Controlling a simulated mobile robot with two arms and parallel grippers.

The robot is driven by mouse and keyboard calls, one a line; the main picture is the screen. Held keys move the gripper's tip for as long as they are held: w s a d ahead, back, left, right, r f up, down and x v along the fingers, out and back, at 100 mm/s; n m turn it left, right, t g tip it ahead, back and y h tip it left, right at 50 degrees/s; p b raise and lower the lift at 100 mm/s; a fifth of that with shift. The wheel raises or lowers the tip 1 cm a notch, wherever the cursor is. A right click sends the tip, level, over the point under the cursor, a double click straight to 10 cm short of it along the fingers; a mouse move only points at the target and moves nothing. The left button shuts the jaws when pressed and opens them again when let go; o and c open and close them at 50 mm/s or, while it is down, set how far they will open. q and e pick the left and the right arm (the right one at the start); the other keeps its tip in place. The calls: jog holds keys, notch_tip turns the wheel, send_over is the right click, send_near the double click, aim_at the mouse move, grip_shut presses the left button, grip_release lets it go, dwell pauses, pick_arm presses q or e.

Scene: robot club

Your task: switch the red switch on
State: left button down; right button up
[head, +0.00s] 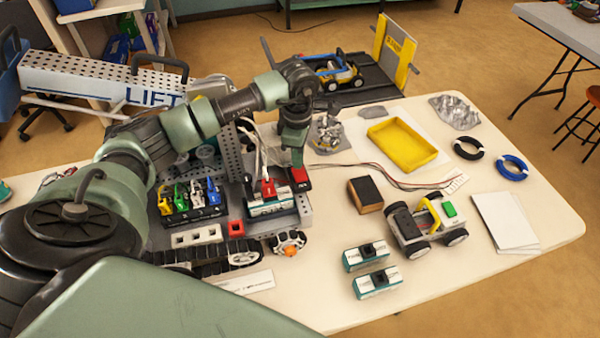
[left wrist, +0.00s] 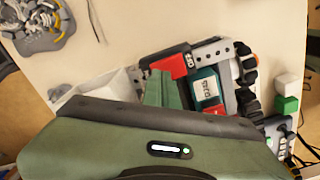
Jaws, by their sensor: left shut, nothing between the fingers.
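The red switch (head: 302,180) sits at the right rear of a robot chassis on the table, beside a white-and-teal battery (head: 272,209). In the left wrist view the red switch (left wrist: 166,60) has a black part with small white lettering that I cannot read for sure. My left gripper (head: 297,163) points down with its fingertips right at the switch, seeming to touch or nearly touch it. It is shut and empty. In the left wrist view its green fingers (left wrist: 162,92) overlap the switch's near side and hide part of it. My right gripper is not in view.
The chassis also carries a red plug (head: 268,187) with wires and several coloured connectors (head: 191,195). A yellow tray (head: 402,144), a small wheeled car (head: 427,225), a black-topped block (head: 366,194) and two spare batteries (head: 376,281) lie to the right. The table's front right is clear.

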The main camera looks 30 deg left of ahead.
pick_arm(q)
jog(key=shift+s+f+b, duration=0.1)
jog(key=shift+f+b, duration=0.6)
jog(key=shift+f, duration=0.15)
jog(key=shift+r, duration=0.1)
dwell(0.3)
jog(key=shift+r+p, duration=0.65)
jog(key=shift+r, duration=0.2)
jog(key=shift+r+p, duration=1.25)
jog(key=shift+r, duration=1.35)
